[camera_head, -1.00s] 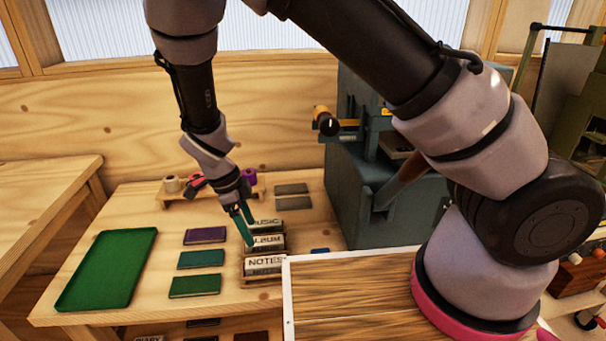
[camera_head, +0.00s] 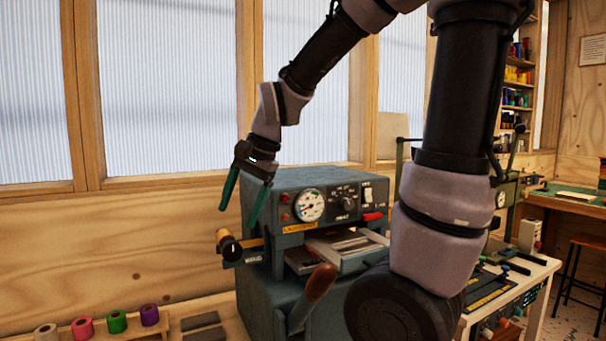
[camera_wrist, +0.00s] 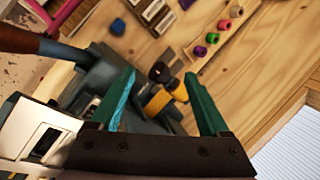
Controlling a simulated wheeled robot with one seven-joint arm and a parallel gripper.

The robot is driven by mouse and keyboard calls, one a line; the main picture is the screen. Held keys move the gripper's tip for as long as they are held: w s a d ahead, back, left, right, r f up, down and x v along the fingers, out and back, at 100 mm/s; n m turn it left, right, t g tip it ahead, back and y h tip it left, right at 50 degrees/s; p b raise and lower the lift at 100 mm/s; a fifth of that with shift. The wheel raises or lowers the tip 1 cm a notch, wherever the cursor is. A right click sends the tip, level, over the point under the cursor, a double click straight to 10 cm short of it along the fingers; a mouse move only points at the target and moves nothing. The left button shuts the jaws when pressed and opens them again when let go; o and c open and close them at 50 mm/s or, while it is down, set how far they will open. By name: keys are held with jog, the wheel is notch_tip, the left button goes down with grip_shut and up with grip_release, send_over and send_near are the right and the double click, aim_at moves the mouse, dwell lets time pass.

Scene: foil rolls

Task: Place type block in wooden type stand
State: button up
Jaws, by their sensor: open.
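My gripper (camera_head: 241,213) is open and empty, its two green fingers pointing down in front of the upper left of the grey-green press (camera_head: 315,180). The wrist view shows the fingers (camera_wrist: 158,78) spread wide with nothing between them but the press's black knob and yellow part beyond. The type blocks (camera_wrist: 153,11) show at the top of the wrist view as pale lettered pieces in a row, partly cut off. They are well apart from my fingers. The wooden type stand cannot be made out there. Blocks and stand are outside the head view.
The press has a black knob (camera_head: 229,246) with a yellow bar at its left and a wooden-gripped lever (camera_head: 320,283) in front. Coloured foil rolls (camera_head: 117,321) stand at the lower left. A side table (camera_head: 535,283) is at the right. Open air lies left of my gripper.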

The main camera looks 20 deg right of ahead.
jog(key=s+d+r+n+t+h, duration=0.1)
jog(key=s+d+r+n+t, duration=0.3)
jog(key=s+d+r, duration=0.4)
jog(key=d, duration=0.3)
jog(key=shift+s+n+t+h, duration=0.15)
jog(key=shift+n+t+h, duration=0.15)
jog(key=shift+h, duration=0.1)
